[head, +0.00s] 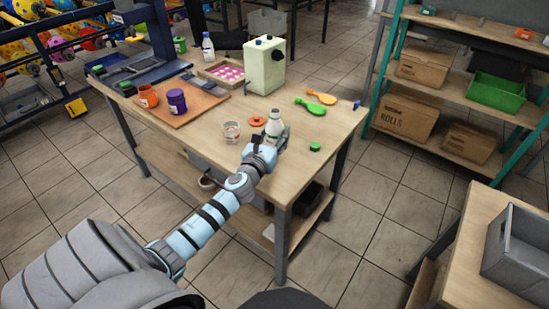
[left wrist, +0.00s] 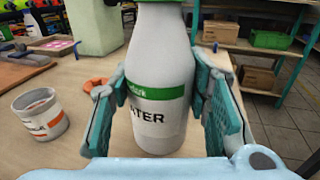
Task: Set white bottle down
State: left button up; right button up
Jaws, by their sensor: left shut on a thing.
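The white bottle (head: 274,122) is upright at the near right part of the wooden table (head: 205,128). In the left wrist view the bottle (left wrist: 160,75) has a green band and dark lettering that reads "TER" at its end. My left gripper (head: 272,138) is shut on the bottle, with a teal finger pad on each side of it. The bottle's base is at or very close to the tabletop; I cannot tell whether it touches. My right gripper is not in view.
A small white cup (head: 231,132) stands left of the bottle. An orange ring (head: 257,121) lies behind it, and a green cap (head: 315,147) lies to the right. The table's front edge is close.

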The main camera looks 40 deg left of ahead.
pick_arm(q)
notch_tip(320, 180, down, 5)
jog(key=b, duration=0.3)
jog(key=shift+r+b, duration=0.1)
jog(key=shift+b, duration=0.2)
jog(key=shift+r, duration=0.25)
jog(key=shift+f, duration=0.2)
jog(key=o, duration=1.3)
jog(key=shift+r, duration=0.1)
jog(key=shift+s+d+r+p, duration=0.1)
jog(key=shift+s+r+p, duration=0.05)
jog(key=shift+p, duration=0.2)
jog(key=v, duration=1.1)
jog(key=shift+s+d+p, duration=0.1)
jog(key=shift+s+p, duration=0.2)
jog(key=shift+s, duration=0.1)
